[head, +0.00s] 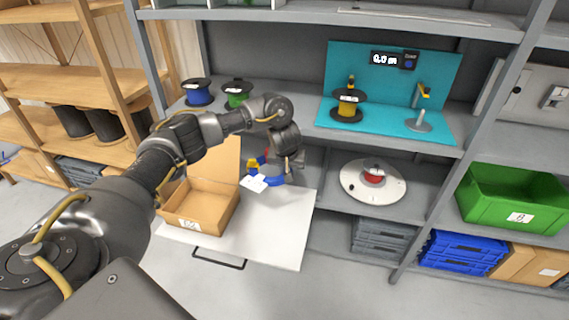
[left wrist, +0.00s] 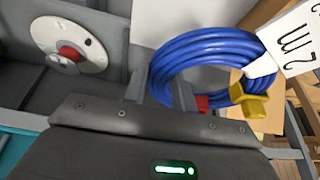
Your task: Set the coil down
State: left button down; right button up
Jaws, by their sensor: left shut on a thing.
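A blue cable coil (head: 275,180) hangs from my left gripper (head: 286,168), which is shut on it. The coil also fills the upper middle of the left wrist view (left wrist: 164,72), with a white length tag (left wrist: 300,38) and red and yellow parts on its edge. In the head view, the coil is over the back of a white pull-out board (head: 270,232), right of an open cardboard box (head: 207,210). I cannot tell how far above the board it is. My right gripper is out of view.
A white round turntable with a red centre (head: 372,182) sits on the shelf to the right. Above it, a teal station (head: 395,75) holds a yellow reel. Blue (head: 197,93) and green reels stand behind my arm. The board's front right is clear.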

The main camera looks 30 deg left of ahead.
pick_arm(q)
jog(key=shift+s+d, duration=0.25)
jog(key=shift+d, duration=0.05)
jog(key=s+d+r+m+h, duration=0.2)
jog(key=d+r+m, duration=0.25)
jog(key=d, duration=0.35)
jog(key=s+d+r+m+h, duration=0.1)
jog(key=d+r+m, duration=0.4)
jog(key=d, duration=0.4)
jog(key=s+a+f+m+g+h, duration=0.1)
jog(key=s+m, duration=0.2)
jog(key=s, duration=0.5)
jog(key=s+a+m+h, duration=0.1)
jog(key=s+m+h, duration=0.15)
jog(key=s, duration=0.55)
notch_tip(320, 180, up, 11)
jog(key=p, duration=1.1)
jog(key=shift+w+d+y, duration=0.15)
jog(key=shift+y, duration=0.3)
jog(key=shift+m, duration=0.3)
